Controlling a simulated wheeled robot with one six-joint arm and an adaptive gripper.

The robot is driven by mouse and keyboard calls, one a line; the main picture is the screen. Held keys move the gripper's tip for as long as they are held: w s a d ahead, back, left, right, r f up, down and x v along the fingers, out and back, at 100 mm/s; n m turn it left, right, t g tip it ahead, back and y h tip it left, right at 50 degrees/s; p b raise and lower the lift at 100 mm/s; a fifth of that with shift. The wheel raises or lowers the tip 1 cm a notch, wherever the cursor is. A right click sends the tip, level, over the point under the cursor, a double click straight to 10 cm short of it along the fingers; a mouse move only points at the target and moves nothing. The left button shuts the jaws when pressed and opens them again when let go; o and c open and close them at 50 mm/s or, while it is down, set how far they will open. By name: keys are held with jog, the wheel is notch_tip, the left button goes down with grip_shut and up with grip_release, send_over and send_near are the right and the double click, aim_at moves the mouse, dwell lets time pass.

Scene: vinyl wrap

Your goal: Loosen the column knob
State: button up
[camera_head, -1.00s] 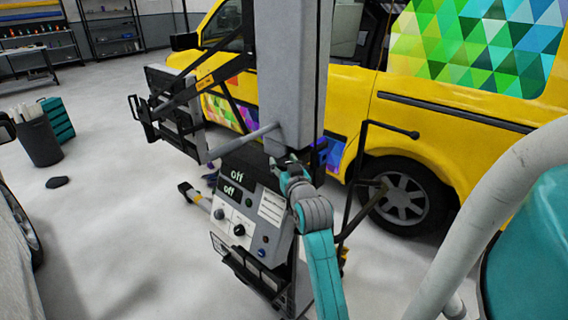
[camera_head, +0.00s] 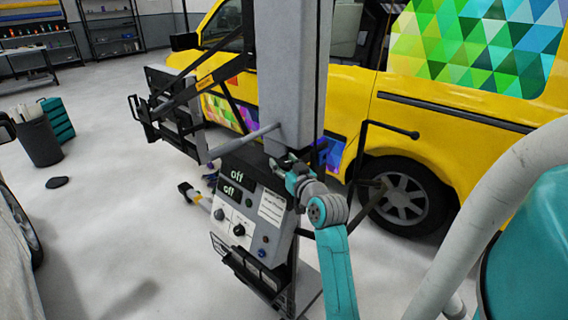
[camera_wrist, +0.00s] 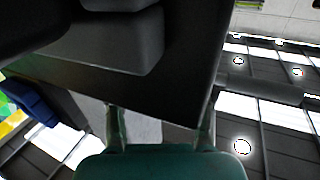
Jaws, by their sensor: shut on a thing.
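The grey column (camera_head: 292,75) stands upright in the head view, with a dark collar around its lower end. My gripper (camera_head: 280,162) is at this collar, on the side facing me, just above the control panel. The column knob cannot be made out; my gripper covers that spot. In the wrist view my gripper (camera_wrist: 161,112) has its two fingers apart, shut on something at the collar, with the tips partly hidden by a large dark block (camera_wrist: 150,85).
The control panel (camera_head: 237,205) below has knobs and two displays reading "off". A blue part (camera_head: 319,152) sits right of my gripper; a black bent bar (camera_head: 365,150) stands further right. A yellow van (camera_head: 400,125) is close behind.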

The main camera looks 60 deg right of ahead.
jog(key=o, duration=1.2)
jog(key=v, duration=1.2)
